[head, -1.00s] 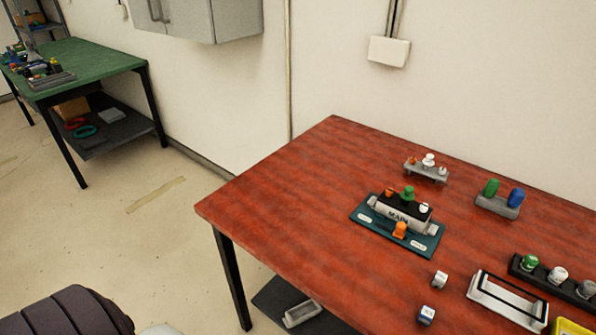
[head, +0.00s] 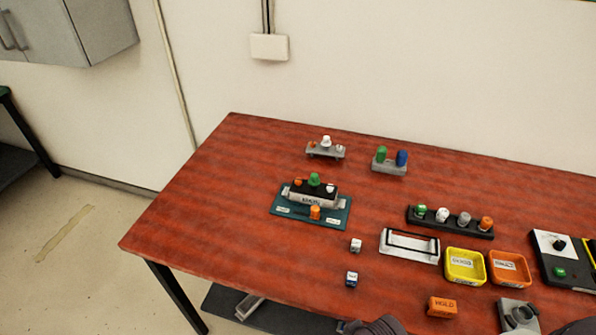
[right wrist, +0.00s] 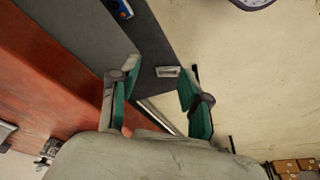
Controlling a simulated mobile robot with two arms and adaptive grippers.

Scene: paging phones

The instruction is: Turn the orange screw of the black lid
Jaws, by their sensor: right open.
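The black lid (head: 313,190) sits on a pale box on a teal mat (head: 284,210), on the left part of the red table. On the lid stand a small orange screw (head: 298,182) at its left end, a green knob (head: 314,180) in the middle and a white one at the right. A larger orange piece (head: 315,213) stands on the mat in front of the box. My right gripper (right wrist: 158,92) is open and empty, its two teal-lined fingers apart beside the table's edge. In the head view its fingers do not show. My left gripper is in neither view.
Behind the lid stand two grey holders (head: 326,152) (head: 389,168) with small pieces. Two small cubes (head: 356,245) (head: 352,279) lie in front. To the right are a white frame (head: 410,255), a yellow tray (head: 483,280) and an orange tray (head: 526,283). The table's left side is clear.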

